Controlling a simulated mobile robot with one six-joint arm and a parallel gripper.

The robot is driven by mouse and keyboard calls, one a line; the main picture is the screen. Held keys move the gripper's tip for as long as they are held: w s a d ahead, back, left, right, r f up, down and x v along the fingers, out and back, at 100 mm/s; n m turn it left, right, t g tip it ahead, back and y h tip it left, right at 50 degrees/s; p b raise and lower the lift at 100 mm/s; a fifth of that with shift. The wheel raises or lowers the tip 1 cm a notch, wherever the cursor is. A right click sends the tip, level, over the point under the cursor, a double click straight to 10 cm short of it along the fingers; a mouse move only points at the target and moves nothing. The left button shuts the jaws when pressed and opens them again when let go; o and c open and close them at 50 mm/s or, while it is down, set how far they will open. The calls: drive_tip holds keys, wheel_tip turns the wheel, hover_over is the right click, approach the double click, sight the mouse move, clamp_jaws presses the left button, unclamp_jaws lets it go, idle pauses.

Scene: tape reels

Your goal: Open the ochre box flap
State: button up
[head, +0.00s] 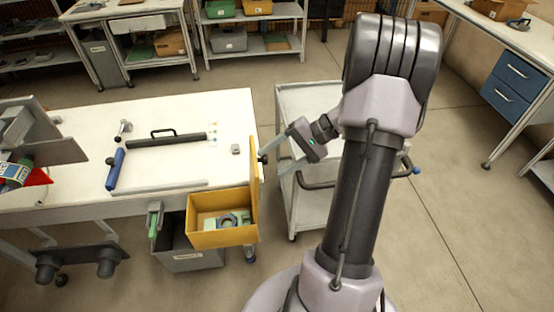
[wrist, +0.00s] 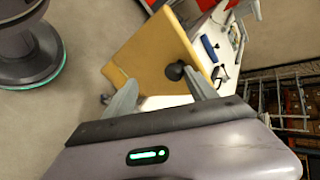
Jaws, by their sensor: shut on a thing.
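The ochre box (head: 190,232) is open at the top beside the white table's front edge. Its ochre flap (head: 254,185) stands upright along the box's right side, seen nearly edge-on. In the wrist view the flap (wrist: 150,55) shows its broad face, with a round black knob (wrist: 174,71). The exact contact at the left finger is unclear.
Green and grey parts (head: 232,219) lie inside the box. A grey bin (head: 190,262) is below and left of it. A white cart (head: 300,207) stands close on the right, under my arm. The white table (head: 80,195) holds a blue and black frame. Open floor lies farther right.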

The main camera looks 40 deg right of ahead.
drive_tip(key=shift+f, duration=0.1)
drive_tip(key=p+v, duration=0.6)
drive_tip(key=v, duration=1.1)
drive_tip(key=shift+d+r+p, duration=0.2)
drive_tip(key=shift+r+p, duration=0.05)
drive_tip(key=shift+p, duration=0.05)
